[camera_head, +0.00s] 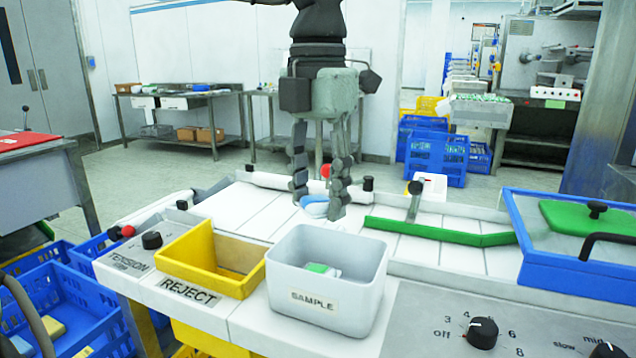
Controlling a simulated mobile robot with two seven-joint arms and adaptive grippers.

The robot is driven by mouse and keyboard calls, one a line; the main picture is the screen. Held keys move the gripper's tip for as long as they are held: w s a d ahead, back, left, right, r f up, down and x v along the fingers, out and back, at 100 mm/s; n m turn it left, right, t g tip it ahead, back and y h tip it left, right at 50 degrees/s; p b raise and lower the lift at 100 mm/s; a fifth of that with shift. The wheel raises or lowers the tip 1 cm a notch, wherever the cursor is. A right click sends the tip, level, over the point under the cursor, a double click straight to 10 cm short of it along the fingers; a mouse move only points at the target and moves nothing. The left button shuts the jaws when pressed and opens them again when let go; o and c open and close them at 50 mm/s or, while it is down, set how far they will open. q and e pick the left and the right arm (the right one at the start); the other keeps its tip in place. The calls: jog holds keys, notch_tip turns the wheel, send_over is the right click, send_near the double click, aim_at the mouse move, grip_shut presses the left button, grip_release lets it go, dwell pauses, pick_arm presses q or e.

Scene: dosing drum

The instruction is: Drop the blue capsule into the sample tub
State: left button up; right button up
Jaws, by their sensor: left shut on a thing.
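The sample tub (330,299) is a light grey open box labelled SAMPLE at the front centre. A small green and white item lies inside it. My left gripper (319,201) points down over the white slatted surface behind the tub. Its two fingers are shut on the blue capsule (315,209), which shows blue with a pale end between the fingertips. I cannot tell whether the capsule is clear of the surface. My right gripper is not in view.
A yellow REJECT bin (205,277) stands left of the tub. A green guide bar (440,232) crosses the surface to the right. Control knobs (482,332) are at front right.

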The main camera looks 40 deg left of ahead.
aim_at(317, 199)
pick_arm(q)
jog(key=o, duration=0.9)
jog(key=shift+o, duration=0.2)
notch_tip(317, 199, up, 12)
jog(key=shift+s, duration=0.1)
dwell(0.4)
